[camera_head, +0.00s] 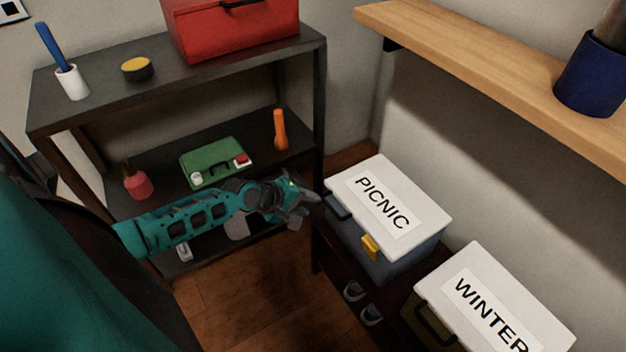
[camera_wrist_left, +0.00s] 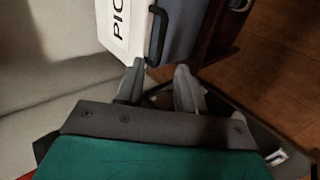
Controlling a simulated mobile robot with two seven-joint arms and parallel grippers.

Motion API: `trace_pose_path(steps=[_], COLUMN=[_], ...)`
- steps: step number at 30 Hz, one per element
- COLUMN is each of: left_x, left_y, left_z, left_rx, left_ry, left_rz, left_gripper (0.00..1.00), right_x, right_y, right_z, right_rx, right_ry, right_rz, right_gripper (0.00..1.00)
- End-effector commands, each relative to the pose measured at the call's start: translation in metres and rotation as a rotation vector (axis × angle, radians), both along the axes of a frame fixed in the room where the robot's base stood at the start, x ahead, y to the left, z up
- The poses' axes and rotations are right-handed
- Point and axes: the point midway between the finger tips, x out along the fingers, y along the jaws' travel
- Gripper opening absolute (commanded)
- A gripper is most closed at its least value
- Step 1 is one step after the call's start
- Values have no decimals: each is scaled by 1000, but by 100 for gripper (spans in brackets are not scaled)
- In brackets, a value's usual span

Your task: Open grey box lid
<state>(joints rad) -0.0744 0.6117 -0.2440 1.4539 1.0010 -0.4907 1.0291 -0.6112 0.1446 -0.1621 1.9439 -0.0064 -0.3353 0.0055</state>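A blue-grey box (camera_head: 375,249) stands on a dark low bench, with a white lid (camera_head: 402,185) marked PICNIC lying closed on it. A yellow latch (camera_head: 370,246) is on its front, and a dark handle (camera_head: 338,207) is on its left end. My left gripper (camera_head: 301,208) is just left of that handle, apart from it. In the left wrist view, the fingers (camera_wrist_left: 158,86) are spread with nothing between them, and the box's handle (camera_wrist_left: 156,38) is just beyond the fingertips. My right gripper is not in view.
A second box (camera_head: 434,322) with a white lid marked WINTER stands close on the right. A dark shelf unit (camera_head: 215,72) with a red toolbox (camera_head: 232,32) and a green case (camera_head: 213,160) is at the left. A wooden wall shelf (camera_head: 480,58) overhangs behind. Shoes (camera_head: 363,303) lie below.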

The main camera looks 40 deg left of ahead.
Motion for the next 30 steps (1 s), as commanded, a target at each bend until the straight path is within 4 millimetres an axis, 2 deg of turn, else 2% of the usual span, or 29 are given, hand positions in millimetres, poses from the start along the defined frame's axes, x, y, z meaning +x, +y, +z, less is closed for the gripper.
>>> trace_pose_path(steps=[15,18,21,30], left_x=[34,42,50,70], left_y=[-14,-17,-21,-29], left_z=[-40,-48,-55,-73], left_rx=[-7,-7,-7,-6], left_ry=[1,1,2,2], left_rz=[4,5,5,5], left_gripper=[38,38,38,38], right_x=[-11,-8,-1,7], right_y=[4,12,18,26], right_z=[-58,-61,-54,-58], right_rx=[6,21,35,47], right_ry=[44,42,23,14], right_rz=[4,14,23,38], right_gripper=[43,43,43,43])
